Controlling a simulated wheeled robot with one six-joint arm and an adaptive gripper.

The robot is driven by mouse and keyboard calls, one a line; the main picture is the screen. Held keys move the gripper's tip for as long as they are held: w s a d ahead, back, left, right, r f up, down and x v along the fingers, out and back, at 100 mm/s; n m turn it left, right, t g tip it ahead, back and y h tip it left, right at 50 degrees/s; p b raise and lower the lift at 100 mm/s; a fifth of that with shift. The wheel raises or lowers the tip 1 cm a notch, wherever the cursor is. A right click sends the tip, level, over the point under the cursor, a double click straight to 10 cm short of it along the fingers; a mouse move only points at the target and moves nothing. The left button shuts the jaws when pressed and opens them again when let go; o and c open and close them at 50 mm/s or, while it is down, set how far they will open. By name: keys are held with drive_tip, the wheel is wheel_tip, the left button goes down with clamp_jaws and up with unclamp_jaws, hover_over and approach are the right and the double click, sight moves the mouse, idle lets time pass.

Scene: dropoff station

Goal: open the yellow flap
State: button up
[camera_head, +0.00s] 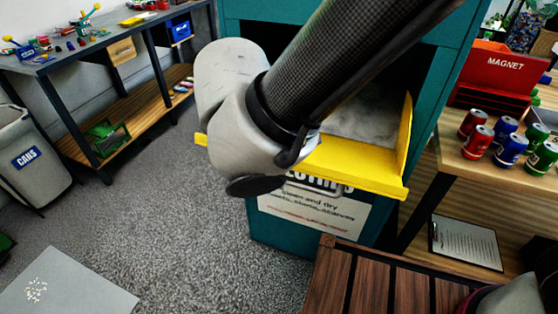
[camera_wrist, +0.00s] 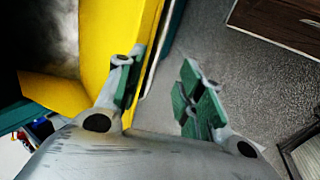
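The yellow flap (camera_head: 360,168) is on the front of a teal dropoff bin (camera_head: 450,60). In the head view it stands tilted outward, with its yellow side wall and grey inner face showing below a dark opening. My wrist and arm cover its left and middle part. In the wrist view the flap (camera_wrist: 97,45) fills the upper left. My gripper (camera_wrist: 165,88) is open, with green pads on both fingers. The left finger overlaps the flap's edge; I cannot tell whether it touches. The gap between the fingers shows no held object. The fingers are hidden in the head view.
A wooden bench (camera_head: 365,280) stands close at the lower right. A table with several cans (camera_head: 510,150) and a red magnet box (camera_head: 500,72) is on the right. A workbench (camera_head: 60,62) and a grey cans bin (camera_head: 28,155) are on the left. Carpet at centre-left is clear.

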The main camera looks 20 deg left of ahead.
drive_tip(key=shift+s+r, duration=0.3)
drive_tip(key=shift+s, duration=0.6)
drive_tip(key=shift+s+r, duration=0.3)
drive_tip(key=shift+s, duration=0.55)
drive_tip(key=v, duration=1.2)
